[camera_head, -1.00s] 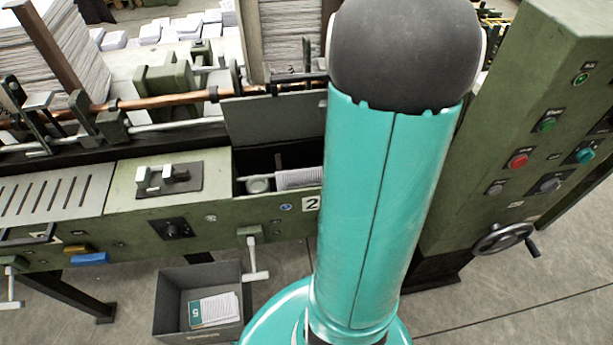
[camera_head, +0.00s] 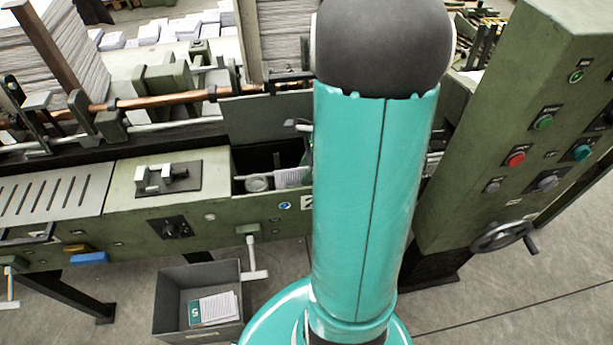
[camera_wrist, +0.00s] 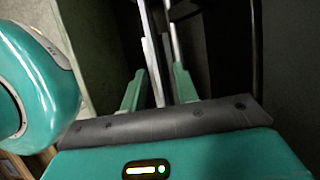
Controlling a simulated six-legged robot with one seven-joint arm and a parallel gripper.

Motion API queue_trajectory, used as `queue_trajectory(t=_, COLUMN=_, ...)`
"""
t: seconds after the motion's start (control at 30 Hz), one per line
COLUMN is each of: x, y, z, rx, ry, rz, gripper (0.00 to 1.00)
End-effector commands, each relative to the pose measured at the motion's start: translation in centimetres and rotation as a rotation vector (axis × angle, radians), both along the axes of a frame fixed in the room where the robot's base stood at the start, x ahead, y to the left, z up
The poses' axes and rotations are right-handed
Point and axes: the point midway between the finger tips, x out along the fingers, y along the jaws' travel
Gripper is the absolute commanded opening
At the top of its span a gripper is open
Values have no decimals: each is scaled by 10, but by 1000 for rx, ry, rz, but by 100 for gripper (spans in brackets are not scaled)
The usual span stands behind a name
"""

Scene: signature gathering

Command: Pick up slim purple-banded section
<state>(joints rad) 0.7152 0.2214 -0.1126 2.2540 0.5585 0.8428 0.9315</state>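I cannot make out a purple band in either view. A pale ribbed paper section (camera_head: 291,178) lies in the dark pocket of the green machine, partly hidden by my arm. My gripper (camera_wrist: 158,84) shows in the wrist view with its two teal fingers apart. Thin pale upright strips (camera_wrist: 153,68) show between and beyond the fingers; I cannot tell whether they are paper or machine parts. No grip on anything is visible. In the head view my arm hides most of my gripper; a bit of teal and grey shows at the pocket's right side.
The green machine (camera_head: 130,225) spans the left, with a copper-coloured bar (camera_head: 165,100) above it. A control cabinet (camera_head: 535,120) with a handwheel (camera_head: 503,236) stands at right. A grey bin (camera_head: 172,300) holding a booklet (camera_head: 212,308) sits on the floor below.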

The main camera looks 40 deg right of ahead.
Motion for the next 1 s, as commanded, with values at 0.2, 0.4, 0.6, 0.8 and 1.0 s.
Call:
queue_trajectory(t=0.2, x=0, y=0, z=0, rx=0, ry=0, rz=0, gripper=0)
queue_trajectory(t=0.4, x=0, y=0, z=0, rx=0, ry=0, rz=0, gripper=0)
queue_trajectory(t=0.6, x=0, y=-1, z=2, rx=-1, ry=-1, rz=0, gripper=0)
queue_trajectory(t=0.8, x=0, y=-3, z=11, rx=-1, ry=-2, rz=1, gripper=0)
queue_trajectory(t=1.0, x=0, y=-5, z=21, rx=-1, ry=-1, rz=4, gripper=0)
